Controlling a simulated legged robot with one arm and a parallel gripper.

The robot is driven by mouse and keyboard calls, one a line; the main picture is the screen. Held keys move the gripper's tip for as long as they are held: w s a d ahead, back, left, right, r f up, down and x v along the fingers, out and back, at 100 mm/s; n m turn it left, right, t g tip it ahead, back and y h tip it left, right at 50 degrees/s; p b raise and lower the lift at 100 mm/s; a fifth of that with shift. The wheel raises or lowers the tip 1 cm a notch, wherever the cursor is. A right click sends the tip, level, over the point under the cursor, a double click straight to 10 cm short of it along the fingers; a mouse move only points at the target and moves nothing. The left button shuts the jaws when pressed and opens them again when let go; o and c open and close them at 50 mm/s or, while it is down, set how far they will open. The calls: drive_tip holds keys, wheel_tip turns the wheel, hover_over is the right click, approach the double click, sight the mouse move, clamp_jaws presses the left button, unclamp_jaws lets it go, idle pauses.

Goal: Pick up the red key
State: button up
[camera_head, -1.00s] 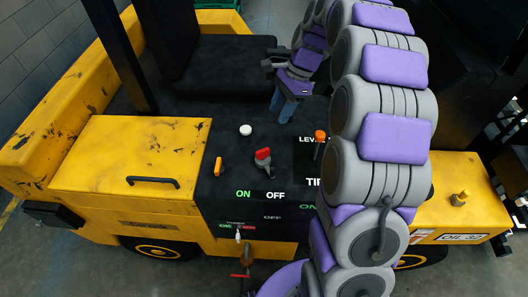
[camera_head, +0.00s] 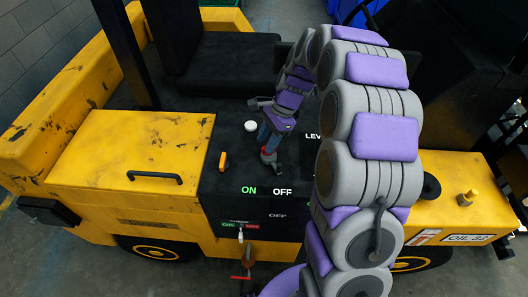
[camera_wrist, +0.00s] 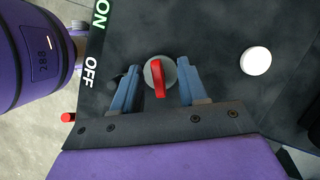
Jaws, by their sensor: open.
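The red key (camera_wrist: 158,80) stands up from a round grey base (camera_wrist: 168,66) on the black panel of a yellow vehicle. In the wrist view, my gripper (camera_wrist: 157,70) is open, with one blue finger on each side of the key and a gap on both sides. In the head view, my gripper (camera_head: 270,142) is low over the panel, right at the red key (camera_head: 268,155), and partly covers it. Whether the fingertips are down around the key or still above it I cannot tell.
A white knob (camera_wrist: 256,61) and an orange lever (camera_head: 222,161) are on the panel near the key. ON and OFF labels lie in front of it. A second red handle (camera_head: 241,277) hangs at the vehicle's front. My arm hides the panel's right side.

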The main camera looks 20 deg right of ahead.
drive_tip(key=f, duration=0.2)
drive_tip(key=shift+s+d+f+b, duration=0.15)
drive_tip(key=shift+d+f+b, duration=0.1)
drive_tip(key=shift+f+b, duration=0.15)
drive_tip(key=shift+d+f, duration=0.2)
drive_tip(key=shift+d, duration=0.1)
drive_tip(key=shift+d+r, duration=0.1)
drive_tip(key=shift+d, duration=0.2)
drive_tip(key=shift+a, duration=1)
drive_tip(key=c, duration=0.4)
drive_tip(key=shift+a, duration=0.15)
drive_tip(key=shift+c, duration=1.5)
drive_tip(key=shift+d, duration=0.3)
clamp_jaws()
drive_tip(key=shift+d, duration=0.35)
